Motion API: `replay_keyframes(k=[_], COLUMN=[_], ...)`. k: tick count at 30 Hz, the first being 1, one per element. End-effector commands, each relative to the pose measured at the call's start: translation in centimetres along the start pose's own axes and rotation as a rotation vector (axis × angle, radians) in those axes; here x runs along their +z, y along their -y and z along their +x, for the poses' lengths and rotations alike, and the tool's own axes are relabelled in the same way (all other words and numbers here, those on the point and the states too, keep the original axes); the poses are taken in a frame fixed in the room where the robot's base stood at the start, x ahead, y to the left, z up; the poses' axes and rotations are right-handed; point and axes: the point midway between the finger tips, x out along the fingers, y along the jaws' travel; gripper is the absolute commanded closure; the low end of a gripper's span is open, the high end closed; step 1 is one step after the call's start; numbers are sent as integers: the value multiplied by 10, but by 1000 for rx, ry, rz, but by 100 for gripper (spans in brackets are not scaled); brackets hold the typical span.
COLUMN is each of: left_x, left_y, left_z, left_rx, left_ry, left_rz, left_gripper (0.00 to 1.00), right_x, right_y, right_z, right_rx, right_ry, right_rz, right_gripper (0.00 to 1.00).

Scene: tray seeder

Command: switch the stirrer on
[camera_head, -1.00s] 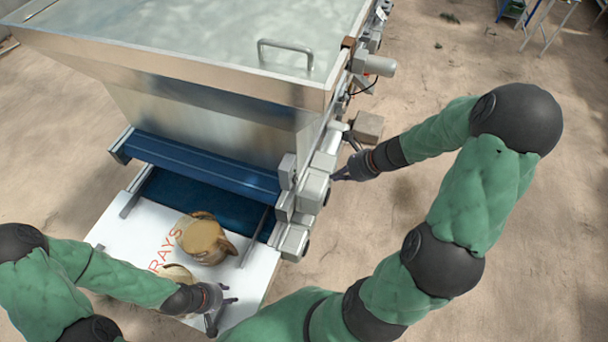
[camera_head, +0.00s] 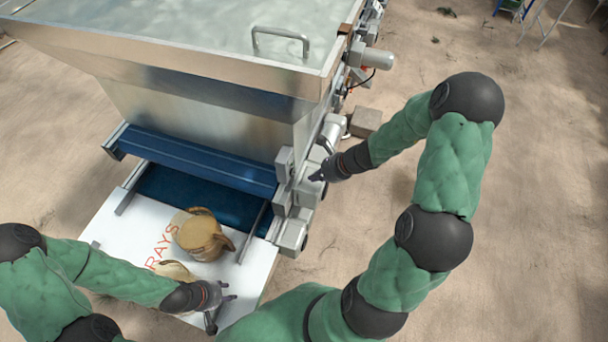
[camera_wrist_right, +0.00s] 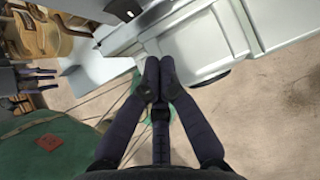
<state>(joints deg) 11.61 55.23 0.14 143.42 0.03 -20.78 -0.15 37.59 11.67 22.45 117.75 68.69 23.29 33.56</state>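The seeder's grey boxes (camera_head: 308,183) run along the right side of the machine below the hopper. My right gripper (camera_head: 318,177) is at these boxes, its tips just beside or against one; contact cannot be told. In the right wrist view its fingers (camera_wrist_right: 160,75) come together with nothing between them, in front of a pale grey box (camera_wrist_right: 205,45). A grey motor-like cylinder (camera_head: 372,57) sticks out higher on the hopper's side. I cannot make out which part is the stirrer switch. My left gripper (camera_head: 229,297) is open and empty over the white table.
The metal hopper (camera_head: 200,68) fills the upper left.

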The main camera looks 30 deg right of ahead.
Motion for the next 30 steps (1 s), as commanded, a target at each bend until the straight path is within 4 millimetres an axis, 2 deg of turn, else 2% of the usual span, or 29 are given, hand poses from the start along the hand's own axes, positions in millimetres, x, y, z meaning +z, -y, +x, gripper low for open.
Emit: replay_keyframes(k=[3, 9, 22, 27, 30], left_x=[0, 0, 0, 0, 0], left_y=[-1, -1, -1, 3, 2], left_z=[-2, -4, -3, 8, 6], left_rx=[0, 0, 0, 0, 0], left_ry=[0, 0, 0, 0, 1], left_rz=[0, 0, 0, 0, 0], left_gripper=[61, 61, 61, 61, 61], right_x=[15, 26, 29, 30, 31], right_y=[0, 0, 0, 1, 0], right_z=[12, 24, 27, 36, 34], right_rx=[2, 0, -1, -1, 0], right_ry=[2, 1, 1, 9, 11], right_rz=[-3, -1, 0, -2, 0], right_gripper=[100, 100, 100, 100, 100])
